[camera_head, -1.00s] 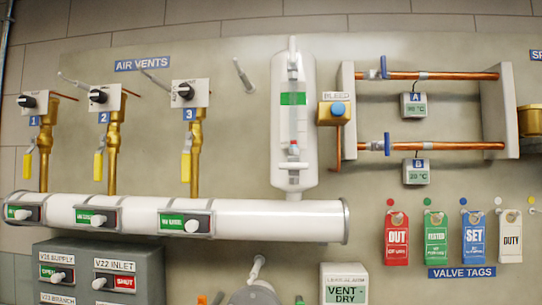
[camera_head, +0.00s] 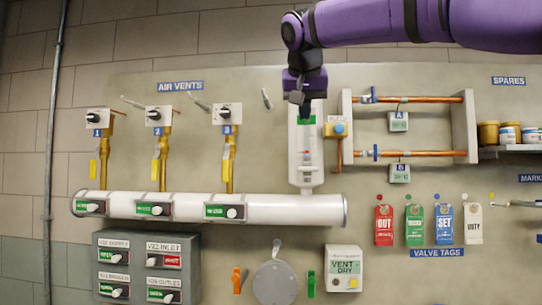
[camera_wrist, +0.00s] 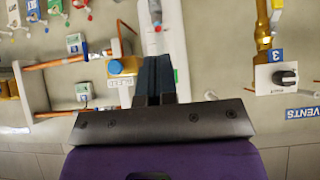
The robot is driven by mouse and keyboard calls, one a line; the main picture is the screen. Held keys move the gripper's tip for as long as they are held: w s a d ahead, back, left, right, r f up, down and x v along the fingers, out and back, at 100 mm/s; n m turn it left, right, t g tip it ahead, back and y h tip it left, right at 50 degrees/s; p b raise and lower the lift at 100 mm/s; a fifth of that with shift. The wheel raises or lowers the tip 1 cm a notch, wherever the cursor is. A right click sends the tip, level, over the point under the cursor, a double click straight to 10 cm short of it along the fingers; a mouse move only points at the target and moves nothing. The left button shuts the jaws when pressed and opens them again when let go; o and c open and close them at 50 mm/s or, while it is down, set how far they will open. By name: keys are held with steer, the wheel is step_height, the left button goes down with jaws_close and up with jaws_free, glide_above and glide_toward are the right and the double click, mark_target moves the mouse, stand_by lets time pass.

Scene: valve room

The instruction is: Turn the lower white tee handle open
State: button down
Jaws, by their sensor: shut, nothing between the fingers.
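The white sight-glass cylinder (camera_head: 314,179) stands upright on the panel, with a green label near its top and a red mark in its tube. The lower white tee handle (camera_head: 307,168) is small, below the red mark, and seems to lie crosswise. The upper part of the cylinder is hidden behind my gripper (camera_head: 304,116). My gripper is shut and empty, with dark fingers pointing down in front of the cylinder, above the lower handle. In the wrist view the shut fingers (camera_wrist: 155,60) overlap the white cylinder (camera_wrist: 170,38). Contact cannot be told.
A yellow bleed block with a blue knob (camera_head: 337,129) sits close to the right of the cylinder. Copper pipes (camera_head: 420,154) run further right. A white horizontal manifold (camera_head: 275,207) runs below, and brass air vents (camera_head: 228,160) stand left. The wall below the manifold holds a round plate (camera_head: 275,283).

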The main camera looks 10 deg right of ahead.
glide_above(308, 169)
steer(key=a, duration=0.2)
step_height(308, 169, down, 9)
steer(key=shift+s+f, duration=0.2)
steer(key=shift+f, duration=0.7)
steer(key=shift+a+f+n+h, duration=0.15)
steer(key=shift+n+h, duration=0.15)
steer(key=shift+h, duration=0.1)
steer(key=f+n+h, duration=0.1)
steer(key=n+h, duration=0.1)
steer(key=h, duration=0.2)
steer(key=f+n+h, duration=0.2)
steer(key=n+h, duration=0.1)
steer(key=a+f+n+h, duration=0.1)
steer(key=n+h, duration=0.1)
steer(key=h, duration=0.2)
steer(key=shift+w+f+n+g+h, duration=0.2)
steer(key=shift+f+n+g+h, duration=0.1)
stand_by(0.3)
steer(key=shift+d+f, duration=0.1)
stand_by(0.6)
